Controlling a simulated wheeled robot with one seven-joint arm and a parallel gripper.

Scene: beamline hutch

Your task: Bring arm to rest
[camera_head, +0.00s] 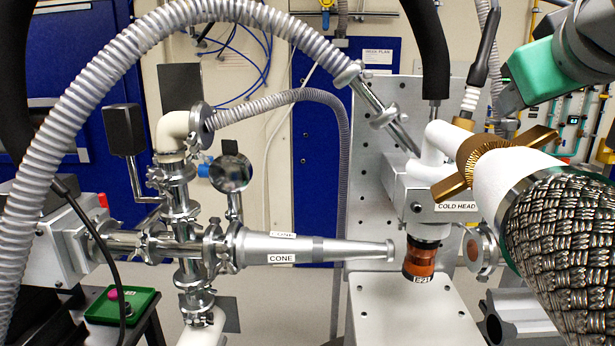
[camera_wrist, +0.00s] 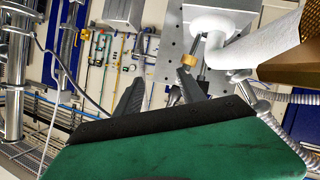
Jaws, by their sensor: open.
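My gripper (camera_wrist: 160,80) shows in the wrist view as two dark fingers beyond a green body. The fingers stand apart, with nothing between them. In the head view, a green and grey part of my arm shows at the upper right, near the white pipe of the cold head (camera_head: 443,204); the fingertips are not clear there. The white pipe (camera_wrist: 268,45) and its brass-coloured clamp (camera_wrist: 306,62) lie to the right of my fingers in the wrist view.
The metal cone (camera_head: 340,249) points right toward an orange-brown cylinder (camera_head: 419,262) below the cold head. A braided metal hose (camera_head: 565,240) fills the lower right. A ribbed hose (camera_head: 75,105) arches over the left.

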